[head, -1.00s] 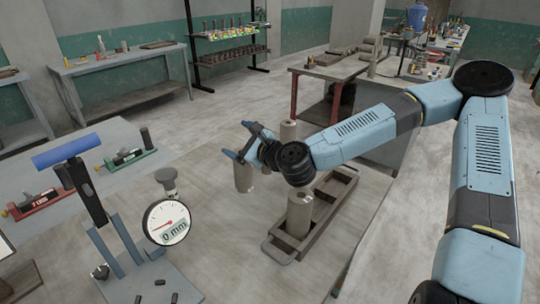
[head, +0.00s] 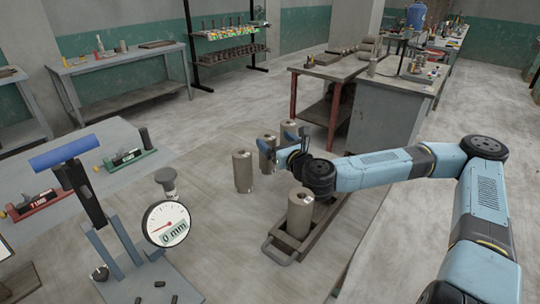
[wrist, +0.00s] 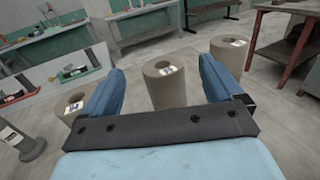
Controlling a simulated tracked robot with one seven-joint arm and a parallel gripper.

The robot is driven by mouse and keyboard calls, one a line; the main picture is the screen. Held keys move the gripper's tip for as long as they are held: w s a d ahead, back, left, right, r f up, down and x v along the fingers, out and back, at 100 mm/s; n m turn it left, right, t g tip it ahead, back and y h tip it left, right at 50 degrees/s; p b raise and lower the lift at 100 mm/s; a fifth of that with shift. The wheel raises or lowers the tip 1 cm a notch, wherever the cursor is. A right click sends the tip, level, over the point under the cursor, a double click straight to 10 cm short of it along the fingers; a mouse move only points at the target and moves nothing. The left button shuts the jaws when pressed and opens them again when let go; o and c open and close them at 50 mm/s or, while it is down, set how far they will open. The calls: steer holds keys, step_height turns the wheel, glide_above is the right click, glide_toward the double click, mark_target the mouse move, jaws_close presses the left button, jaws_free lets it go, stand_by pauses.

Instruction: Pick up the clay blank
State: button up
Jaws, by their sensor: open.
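Several grey-brown cylindrical clay blanks, each with a hole in its top, are in the head view. One blank (head: 243,173) stands at the left and another (head: 267,160) just behind it. A third (head: 290,128) is partly hidden behind my gripper (head: 277,141). A fourth (head: 300,214) stands in a brown tray (head: 267,246). My gripper is open, with blue fingers and nothing held. In the wrist view, a blank (wrist: 166,88) with a white label appears between the fingertips (wrist: 160,66), apart from both; its depth relative to them is unclear. Other blanks flank it left (wrist: 75,71) and right (wrist: 231,54).
A dial gauge (head: 168,223) reading 0 mm and a blue-handled press (head: 66,150) stand at the front left. Red (head: 40,203) and green (head: 128,158) tools lie on the left table. Benches stand behind; floor between is clear.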

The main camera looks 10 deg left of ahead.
mark_target(264, 133)
steer(key=shift+f, duration=0.85)
steer(key=shift+w+a+f, duration=0.15)
steer(key=shift+f, duration=0.1)
steer(key=shift+x, duration=3.55)
jaws_close()
steer(key=shift+r, duration=0.1)
